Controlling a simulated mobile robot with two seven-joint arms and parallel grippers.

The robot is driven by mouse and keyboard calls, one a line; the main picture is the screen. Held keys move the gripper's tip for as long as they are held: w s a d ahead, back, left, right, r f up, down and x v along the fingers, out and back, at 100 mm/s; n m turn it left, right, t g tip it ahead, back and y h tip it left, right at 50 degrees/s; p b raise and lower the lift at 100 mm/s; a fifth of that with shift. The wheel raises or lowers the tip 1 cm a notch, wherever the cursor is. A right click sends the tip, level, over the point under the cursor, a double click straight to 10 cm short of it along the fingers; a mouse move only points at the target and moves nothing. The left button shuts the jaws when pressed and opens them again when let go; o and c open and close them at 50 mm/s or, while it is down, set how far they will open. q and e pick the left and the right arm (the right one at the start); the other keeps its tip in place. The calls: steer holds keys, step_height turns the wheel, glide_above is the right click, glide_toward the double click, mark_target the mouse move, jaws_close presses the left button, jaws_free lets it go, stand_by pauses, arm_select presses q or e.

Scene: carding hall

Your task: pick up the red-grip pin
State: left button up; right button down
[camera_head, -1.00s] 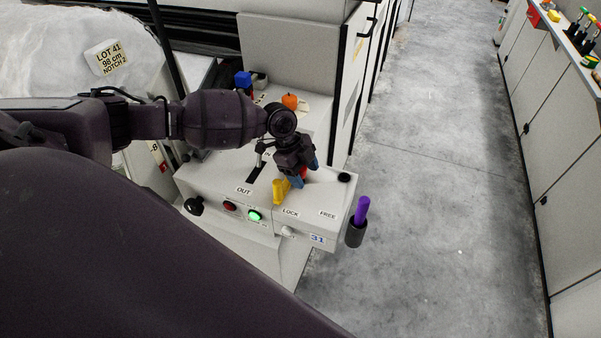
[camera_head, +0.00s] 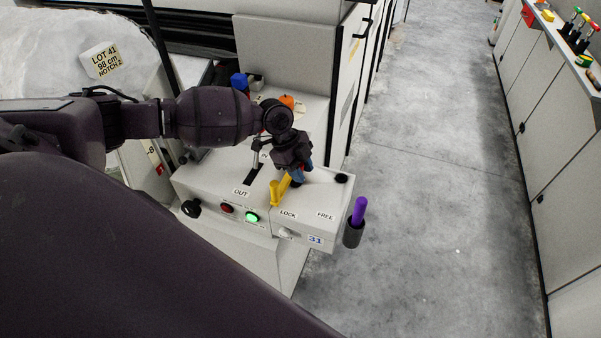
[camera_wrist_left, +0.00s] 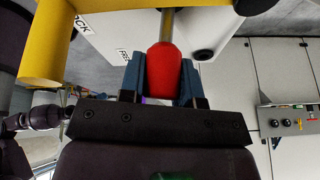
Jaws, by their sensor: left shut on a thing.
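The red-grip pin (camera_wrist_left: 168,70) shows in the left wrist view as a red tapered grip with a metal shaft running up to the picture's top edge. My left gripper (camera_wrist_left: 160,78) is shut on the red grip, with a blue finger on each side. In the head view my left gripper (camera_head: 301,174) is over the pale console (camera_head: 318,198), just right of the yellow lever (camera_head: 279,190), and hides the pin. The shaft's far end is out of sight, so I cannot tell whether it sits in the console. My right gripper is not in view.
The yellow lever stands close beside my gripper. The console has a red button (camera_head: 227,208), a lit green button (camera_head: 251,217) and a black knob (camera_head: 191,208). A purple-handled item (camera_head: 359,210) stands in a dark holder at its right corner. The floor aisle (camera_head: 430,200) is clear.

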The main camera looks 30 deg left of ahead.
arm_select(q)
step_height(320, 180, up, 17)
steer(key=shift+f, duration=0.2)
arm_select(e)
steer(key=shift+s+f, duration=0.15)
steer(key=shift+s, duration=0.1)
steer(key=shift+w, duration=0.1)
